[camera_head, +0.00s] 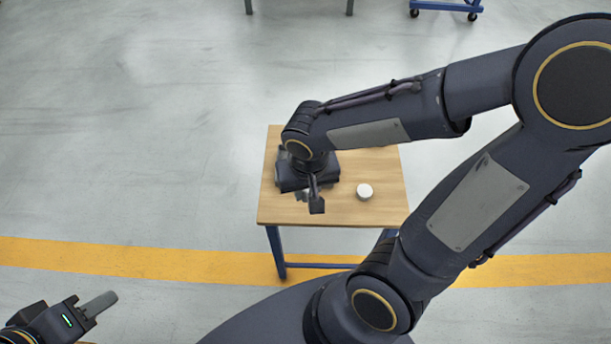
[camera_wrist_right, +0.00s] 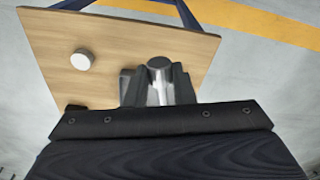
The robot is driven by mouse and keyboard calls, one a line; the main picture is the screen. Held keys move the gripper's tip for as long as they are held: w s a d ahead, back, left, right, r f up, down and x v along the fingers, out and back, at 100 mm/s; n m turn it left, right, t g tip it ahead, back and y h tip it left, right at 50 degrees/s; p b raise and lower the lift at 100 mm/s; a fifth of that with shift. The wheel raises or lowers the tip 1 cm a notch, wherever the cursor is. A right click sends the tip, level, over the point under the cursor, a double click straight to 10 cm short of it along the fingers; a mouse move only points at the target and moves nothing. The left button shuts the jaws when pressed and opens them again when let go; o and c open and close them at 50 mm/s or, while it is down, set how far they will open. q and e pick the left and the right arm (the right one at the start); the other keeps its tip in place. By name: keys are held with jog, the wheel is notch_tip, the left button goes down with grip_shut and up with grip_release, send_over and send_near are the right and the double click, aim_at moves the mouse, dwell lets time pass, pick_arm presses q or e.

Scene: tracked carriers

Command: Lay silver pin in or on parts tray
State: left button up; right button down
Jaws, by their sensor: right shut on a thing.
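My right gripper (camera_head: 316,198) is over the small wooden table (camera_head: 345,212). In the right wrist view my right gripper (camera_wrist_right: 160,84) is shut on the silver pin (camera_wrist_right: 159,63), whose round grey end shows between the fingers. In the head view the pin cannot be made out. No tray is clearly visible. My left gripper (camera_head: 98,304) is at the lower left, away from the table, its opening unclear.
A white round object (camera_head: 365,191) stands on the table's right part; it also shows in the wrist view (camera_wrist_right: 82,59). The table's front right is bare. A blue cart (camera_head: 446,6) stands far behind.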

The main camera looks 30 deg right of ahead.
jog(key=w+d+f, duration=0.2)
jog(key=w+f, duration=0.1)
jog(key=w+d+f, duration=0.2)
jog(key=w+f, duration=0.1)
jog(key=w, duration=0.1)
jog(key=w+d+f+b, duration=0.1)
jog(key=w+d+f, duration=0.1)
jog(key=w+f, duration=0.1)
jog(key=shift+w+d, duration=0.35)
jog(key=shift+w, duration=0.1)
jog(key=shift+w+d+f, duration=0.15)
jog(key=shift+w+f, duration=0.15)
jog(key=shift+f, duration=0.1)
jog(key=shift+w+f+b, duration=0.1)
jog(key=shift+f+b, duration=0.45)
jog(key=shift+f, duration=1)
jog(key=shift+f, duration=0.2)
jog(key=c, duration=1.2)
grip_release()
jog(key=shift+c, duration=0.2)
